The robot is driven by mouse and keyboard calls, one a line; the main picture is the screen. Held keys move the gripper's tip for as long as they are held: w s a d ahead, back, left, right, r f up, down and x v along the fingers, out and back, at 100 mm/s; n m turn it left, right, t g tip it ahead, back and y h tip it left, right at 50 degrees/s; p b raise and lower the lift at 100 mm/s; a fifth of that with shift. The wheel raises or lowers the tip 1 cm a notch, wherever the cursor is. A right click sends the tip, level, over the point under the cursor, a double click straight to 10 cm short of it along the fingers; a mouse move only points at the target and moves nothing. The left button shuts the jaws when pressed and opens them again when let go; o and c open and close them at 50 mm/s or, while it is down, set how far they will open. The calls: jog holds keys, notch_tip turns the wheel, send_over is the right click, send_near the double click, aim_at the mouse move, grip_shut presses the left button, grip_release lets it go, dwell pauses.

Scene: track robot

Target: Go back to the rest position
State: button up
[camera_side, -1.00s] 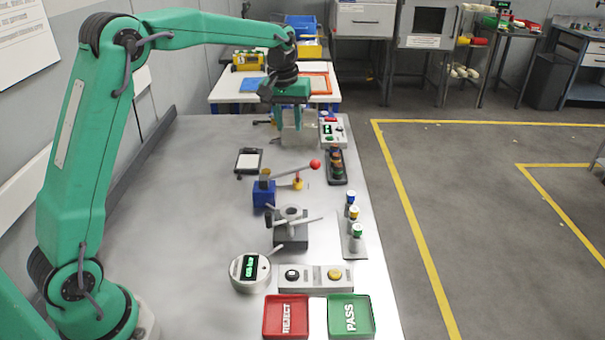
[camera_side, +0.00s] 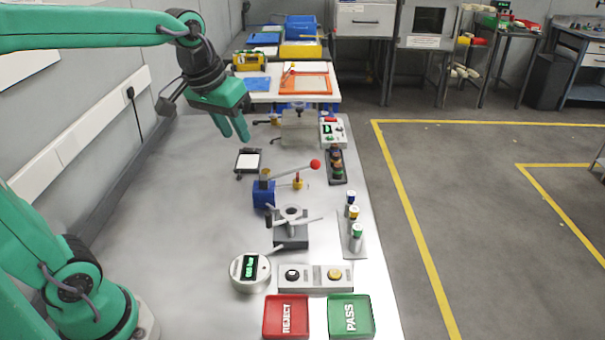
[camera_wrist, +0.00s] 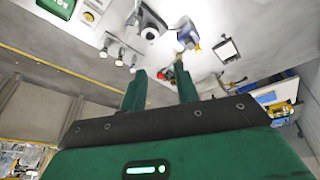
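My gripper (camera_side: 234,130) is in the air above the far left part of the bench, up and to the left of the small black-framed pad. Its two green fingers point down with a gap between them, and nothing shows between them. In the wrist view my gripper (camera_wrist: 160,82) also has its fingers apart and empty, with the bench beyond. My arm reaches in from the left edge of the side view.
The bench (camera_side: 170,230) is bare on its left. Along its right stand a clear-sided fixture (camera_side: 299,128), a blue press with a red-knobbed lever (camera_side: 264,193), a grey vise (camera_side: 291,230), a round gauge (camera_side: 250,272), a red REJECT tray (camera_side: 270,318) and a green PASS tray (camera_side: 368,318).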

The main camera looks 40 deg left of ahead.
jog(key=s+d+f+m+t, duration=0.1)
jog(key=s+f, duration=0.3)
jog(key=s, duration=0.7)
jog(key=shift+s+d+f+m+t, duration=0.2)
jog(key=shift+s+d+m+t, duration=0.15)
jog(key=shift+m, duration=0.45)
jog(key=shift+c, duration=0.2)
